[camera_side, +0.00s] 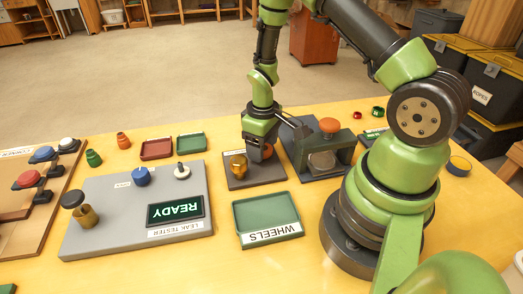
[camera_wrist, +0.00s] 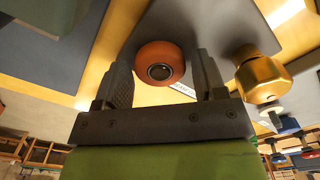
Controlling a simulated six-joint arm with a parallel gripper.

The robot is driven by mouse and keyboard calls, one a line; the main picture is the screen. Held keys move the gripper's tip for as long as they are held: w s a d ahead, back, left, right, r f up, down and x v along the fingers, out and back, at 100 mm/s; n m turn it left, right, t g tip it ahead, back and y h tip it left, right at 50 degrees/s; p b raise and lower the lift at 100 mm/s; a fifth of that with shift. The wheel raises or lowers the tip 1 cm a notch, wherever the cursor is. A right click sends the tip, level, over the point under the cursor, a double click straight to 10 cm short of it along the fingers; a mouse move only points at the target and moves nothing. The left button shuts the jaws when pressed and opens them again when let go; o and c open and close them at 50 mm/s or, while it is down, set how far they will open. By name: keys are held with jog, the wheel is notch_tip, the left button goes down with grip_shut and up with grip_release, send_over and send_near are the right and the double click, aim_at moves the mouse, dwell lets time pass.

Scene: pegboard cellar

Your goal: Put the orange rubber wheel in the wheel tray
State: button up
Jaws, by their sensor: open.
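The orange rubber wheel (camera_side: 267,151) is on a dark grey plate (camera_side: 270,175), partly hidden by my gripper in the side view. In the wrist view the orange wheel (camera_wrist: 160,63) is round with a dark hub and sits between my two fingers. My gripper (camera_side: 258,149) points down at the wheel. In the wrist view my gripper (camera_wrist: 163,80) is open, with a gap showing between the wheel and the fingers. The wheel tray (camera_side: 265,214) is a green, shallow tray labelled WHEELS, in front of the plate, and looks empty.
A brass fitting (camera_side: 238,165) stands close beside the wheel, and shows at the right in the wrist view (camera_wrist: 262,76). A press-like fixture with an orange knob (camera_side: 329,125) stands to the right. The grey leak tester (camera_side: 110,222) lies to the left.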

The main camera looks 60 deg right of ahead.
jog(key=c, duration=0.6)
jog(key=shift+c, duration=0.3)
jog(key=shift+r, duration=0.1)
jog(key=shift+r, duration=2.4)
jog(key=shift+r, duration=1.5)
